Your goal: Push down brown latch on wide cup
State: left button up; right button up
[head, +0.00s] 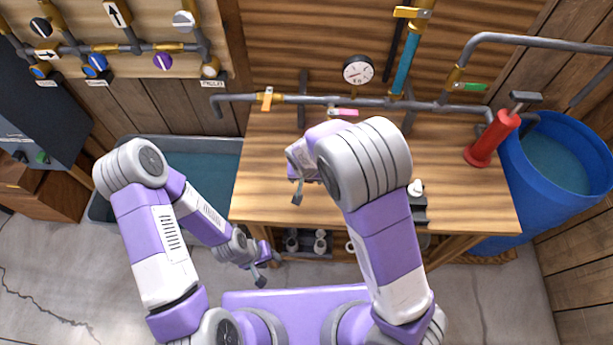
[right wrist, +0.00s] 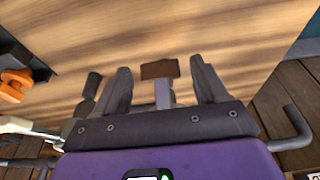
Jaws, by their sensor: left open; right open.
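A small brown flat piece (right wrist: 160,69) on a grey stem shows between the fingers of my right gripper (right wrist: 163,85) in the right wrist view; it looks like the brown latch. The fingers stand apart on either side of it, and I see no contact. What the stem belongs to is hidden behind the gripper body, and I cannot make out the wide cup. In the head view my right gripper (head: 298,192) hangs over the wooden table, partly hidden by its own arm. My left gripper (head: 262,277) is open and empty, low in front of the table.
A grey pipe (head: 330,100) with a gauge (head: 358,71) and valves runs along the table's back edge. A red pump (head: 490,140) and a blue barrel (head: 560,165) stand at the right. A water tank (head: 215,150) is at the left. The table top (head: 265,180) is largely clear.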

pick_arm(q)
jog(key=shift+r+p, duration=0.6)
jog(key=shift+r, duration=0.05)
pick_arm(e)
jog(key=v, duration=0.7)
jog(key=shift+r, duration=0.25)
jog(key=shift+s, duration=0.1)
